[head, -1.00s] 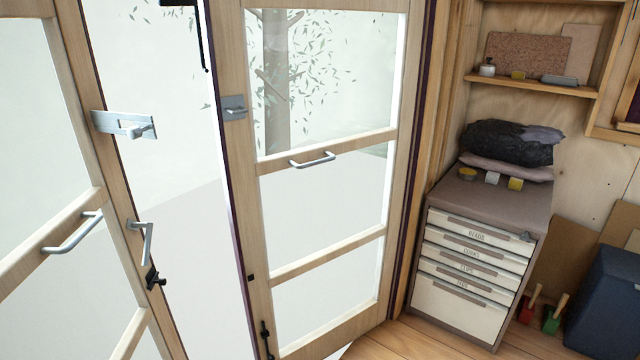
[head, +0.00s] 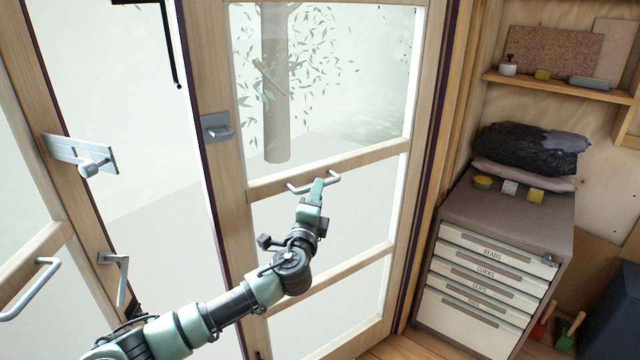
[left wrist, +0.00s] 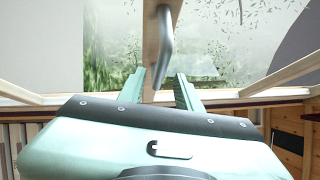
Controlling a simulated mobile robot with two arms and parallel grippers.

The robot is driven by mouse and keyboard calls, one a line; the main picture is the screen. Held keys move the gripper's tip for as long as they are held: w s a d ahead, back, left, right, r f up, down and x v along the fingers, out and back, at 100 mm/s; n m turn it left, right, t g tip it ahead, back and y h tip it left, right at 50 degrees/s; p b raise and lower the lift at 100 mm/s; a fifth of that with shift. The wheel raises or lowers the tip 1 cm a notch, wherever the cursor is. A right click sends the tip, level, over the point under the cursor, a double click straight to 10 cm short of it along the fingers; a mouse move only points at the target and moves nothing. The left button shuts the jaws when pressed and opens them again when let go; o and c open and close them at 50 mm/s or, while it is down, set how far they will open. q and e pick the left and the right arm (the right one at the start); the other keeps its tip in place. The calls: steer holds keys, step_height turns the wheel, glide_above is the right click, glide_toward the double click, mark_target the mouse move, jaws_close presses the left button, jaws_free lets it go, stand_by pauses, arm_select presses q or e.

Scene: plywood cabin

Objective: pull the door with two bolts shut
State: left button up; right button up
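The right glazed door (head: 237,165) has a pale wooden frame, a grey bar handle (head: 300,186) on its middle rail and a grey latch plate (head: 216,127) on its left stile. Which door carries two bolts is not clear now. My right gripper is out of view.
The left glazed door (head: 70,205) has a slide latch (head: 82,155), a lever (head: 117,275) and a bar handle (head: 30,288). A bright open gap lies between the doors. A drawer cabinet (head: 500,215) stands to the right, below a shelf (head: 555,90).

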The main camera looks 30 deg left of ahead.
arm_select(q)
steer(key=shift+x, duration=2)
jaws_close()
steer(key=shift+f, duration=0.15)
